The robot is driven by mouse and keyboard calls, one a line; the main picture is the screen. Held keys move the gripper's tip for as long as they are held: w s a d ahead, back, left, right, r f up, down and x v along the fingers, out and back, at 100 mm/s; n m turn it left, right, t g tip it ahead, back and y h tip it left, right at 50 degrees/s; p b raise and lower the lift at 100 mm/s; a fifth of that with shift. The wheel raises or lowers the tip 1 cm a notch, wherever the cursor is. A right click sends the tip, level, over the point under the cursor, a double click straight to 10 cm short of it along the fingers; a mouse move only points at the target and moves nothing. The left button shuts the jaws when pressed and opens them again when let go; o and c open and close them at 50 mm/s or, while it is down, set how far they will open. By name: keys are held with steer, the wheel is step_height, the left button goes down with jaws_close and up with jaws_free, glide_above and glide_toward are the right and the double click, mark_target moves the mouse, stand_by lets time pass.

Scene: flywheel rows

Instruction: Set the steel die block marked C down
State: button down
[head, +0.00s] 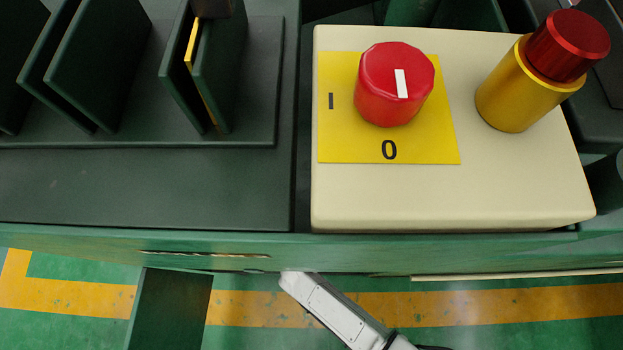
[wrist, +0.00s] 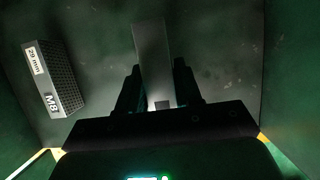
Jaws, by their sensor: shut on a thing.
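In the wrist view a plain grey steel block (wrist: 151,50) stands out between the two dark fingers of my gripper (wrist: 155,78). My gripper is shut on it. No letter C shows on the faces in sight, so I cannot read its mark. The block is over a dark green, scuffed surface; I cannot tell whether it touches it. The gripper and block are hidden in the head view, where only my white arm link shows below the bench edge.
Green walls (wrist: 283,80) flank the surface, which is clear to the right. In the head view, a cream control box (head: 450,195) with a red knob (head: 395,84) sits on the bench.

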steer(key=shift+w, duration=0.65)
steer(key=shift+s+b+x, duration=0.15)
steer(key=shift+b+x, duration=0.65)
steer(key=shift+b, duration=0.05)
steer(key=shift+s+b+x, duration=0.15)
steer(key=shift+b+x, duration=0.65)
steer(key=shift+a+f, duration=0.1)
steer(key=shift+f, duration=0.15)
steer(key=c, duration=0.8)
jaws_free()
steer(key=shift+s+f, duration=0.1)
steer(key=shift+o, duration=0.2)
steer(key=shift+s+r+p, duration=0.1)
steer(key=shift+r+p, duration=0.2)
steer(key=shift+r, duration=0.25)
steer(key=p+v, duration=0.4)
steer(key=v, duration=0.2)
steer(key=shift+s+r, duration=0.25)
